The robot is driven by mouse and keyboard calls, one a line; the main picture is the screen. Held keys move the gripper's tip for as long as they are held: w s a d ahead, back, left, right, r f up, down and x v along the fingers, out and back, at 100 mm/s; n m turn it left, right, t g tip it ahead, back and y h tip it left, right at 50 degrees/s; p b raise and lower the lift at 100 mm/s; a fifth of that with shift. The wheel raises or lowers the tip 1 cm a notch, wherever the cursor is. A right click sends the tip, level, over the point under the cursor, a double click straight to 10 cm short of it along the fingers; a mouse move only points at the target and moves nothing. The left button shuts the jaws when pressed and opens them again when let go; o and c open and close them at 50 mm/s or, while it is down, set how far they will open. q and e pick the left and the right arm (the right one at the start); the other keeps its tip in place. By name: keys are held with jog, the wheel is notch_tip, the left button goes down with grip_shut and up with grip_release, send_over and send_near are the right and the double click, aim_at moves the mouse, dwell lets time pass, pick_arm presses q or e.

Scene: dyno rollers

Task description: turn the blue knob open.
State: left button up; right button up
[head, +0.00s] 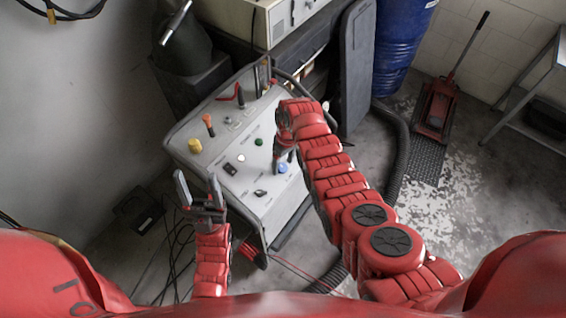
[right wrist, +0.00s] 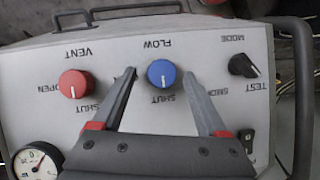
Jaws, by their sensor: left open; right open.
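The blue knob (right wrist: 161,73) is on a light grey panel, beneath a FLOW label that reads upside down in the right wrist view. Its white mark points down in that view, toward the SHUT label. In the head view the blue knob (head: 283,168) sits low on the sloped panel (head: 225,165). My right gripper (head: 287,156) is open, with its fingers on either side of the blue knob in the right wrist view; I cannot tell whether they touch it. My left gripper (head: 200,192) is open and empty, left of the panel.
A red knob (right wrist: 73,83) marked VENT, a black MODE knob (right wrist: 243,66) and a gauge (right wrist: 35,160) share the panel. Metal handle bars edge it. Cables lie on the floor at left. A blue drum (head: 403,45) and red floor jack (head: 437,105) stand behind right.

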jog(key=shift+s+f, duration=0.2)
jog(key=shift+f, duration=0.05)
grip_shut()
dwell(0.4)
